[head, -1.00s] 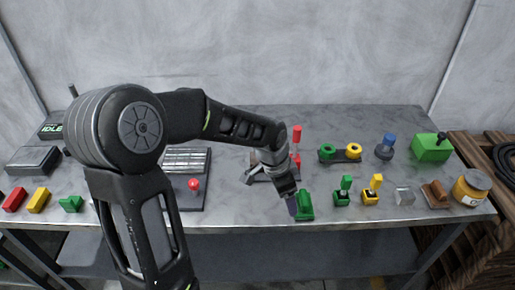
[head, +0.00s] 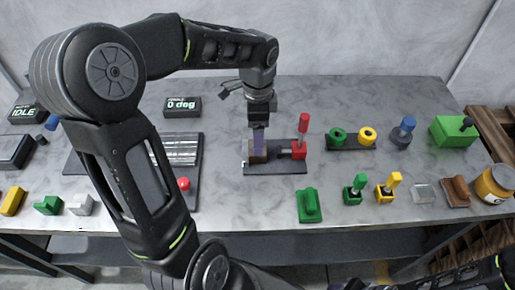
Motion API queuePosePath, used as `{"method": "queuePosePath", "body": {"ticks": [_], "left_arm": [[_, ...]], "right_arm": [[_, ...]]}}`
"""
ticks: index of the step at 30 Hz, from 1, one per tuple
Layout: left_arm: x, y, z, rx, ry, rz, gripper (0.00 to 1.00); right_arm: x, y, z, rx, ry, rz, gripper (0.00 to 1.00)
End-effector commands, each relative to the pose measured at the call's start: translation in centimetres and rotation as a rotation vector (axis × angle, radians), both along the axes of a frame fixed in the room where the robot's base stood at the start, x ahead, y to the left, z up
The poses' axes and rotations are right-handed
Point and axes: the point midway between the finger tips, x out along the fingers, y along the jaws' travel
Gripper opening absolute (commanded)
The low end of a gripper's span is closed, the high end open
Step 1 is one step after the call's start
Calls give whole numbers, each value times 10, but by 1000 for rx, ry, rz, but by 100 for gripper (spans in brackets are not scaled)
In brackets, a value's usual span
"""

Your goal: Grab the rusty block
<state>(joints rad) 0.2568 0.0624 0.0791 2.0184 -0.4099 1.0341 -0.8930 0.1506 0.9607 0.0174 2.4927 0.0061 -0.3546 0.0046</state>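The rusty block (head: 258,156) is a small brown block at the left end of a dark vise-like fixture (head: 275,169) with a red jaw and upright red handle (head: 301,134). My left gripper (head: 258,148) points straight down at the block from above. Its purplish finger reaches the block's top and hides part of it. Seen edge-on, the fingers do not show whether they are open or shut on it. My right arm comes in at the bottom right; its gripper (head: 345,285) is mostly cut off by the bottom edge.
A green block (head: 309,205) lies at the front edge of the grey table (head: 235,210). Green and yellow stamps, a clear block and a jar (head: 494,184) stand to the right. A plate with a red knob (head: 184,184) and a display box (head: 182,106) are to the left.

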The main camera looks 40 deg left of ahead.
Motion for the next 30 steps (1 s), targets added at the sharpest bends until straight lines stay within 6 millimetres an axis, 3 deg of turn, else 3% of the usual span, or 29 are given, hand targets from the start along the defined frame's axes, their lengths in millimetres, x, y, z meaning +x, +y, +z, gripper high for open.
{"method": "queuePosePath", "body": {"ticks": [6, 19, 30], "left_arm": [[0, 0, -21, -1, 3, 0, 80], [0, 1, -30, -1, 3, 1, 80], [3, 3, -75, 0, 2, 1, 80]], "right_arm": [[0, 0, 3, -1, 0, 0, 45], [0, 0, 5, -1, 1, 0, 45], [-2, -1, 14, -4, 6, -1, 45]]}}
